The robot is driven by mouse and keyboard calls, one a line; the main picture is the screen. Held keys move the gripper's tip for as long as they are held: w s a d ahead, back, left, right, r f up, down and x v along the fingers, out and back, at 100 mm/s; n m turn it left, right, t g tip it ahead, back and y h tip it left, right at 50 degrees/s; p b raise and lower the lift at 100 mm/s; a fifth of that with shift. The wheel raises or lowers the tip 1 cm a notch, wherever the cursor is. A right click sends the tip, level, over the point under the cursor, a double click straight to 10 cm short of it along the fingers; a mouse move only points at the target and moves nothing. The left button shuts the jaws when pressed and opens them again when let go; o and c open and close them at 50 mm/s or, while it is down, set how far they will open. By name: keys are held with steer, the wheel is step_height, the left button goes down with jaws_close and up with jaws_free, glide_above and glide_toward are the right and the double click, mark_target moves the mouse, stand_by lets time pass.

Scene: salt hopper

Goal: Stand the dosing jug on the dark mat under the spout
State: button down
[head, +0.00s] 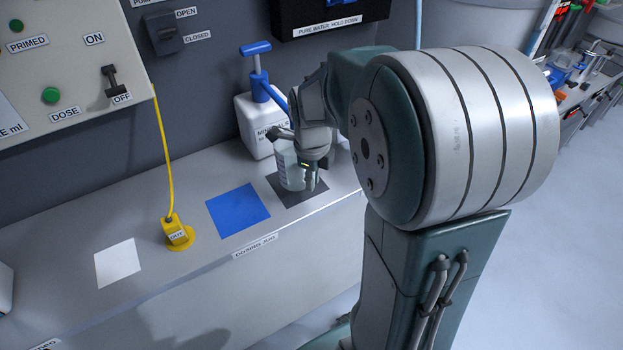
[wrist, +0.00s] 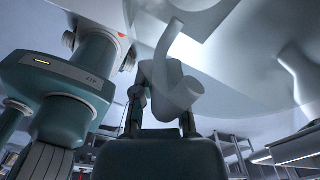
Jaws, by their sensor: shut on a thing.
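The dosing jug (head: 289,168) is a clear, pale vessel, upright in the head view over the dark mat (head: 309,197). I cannot tell whether its base touches the mat. My gripper (head: 311,174) is at the jug's right side, shut on it, and hides part of it. In the wrist view a translucent curved piece (wrist: 180,88), apparently the jug's handle, is close in front of the camera. The spout over the mat is not clear behind my wrist.
A white bottle (head: 247,130) with a blue pump top stands behind the jug. A blue mat (head: 238,210), a yellow plug (head: 176,232) and a white square (head: 117,262) lie to the left. A control panel (head: 65,65) and black box (head: 325,14) are on the wall.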

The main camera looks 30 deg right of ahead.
steer(key=shift+f, duration=0.35)
steer(key=shift+f, duration=0.15)
steer(key=c, duration=0.7)
jaws_free()
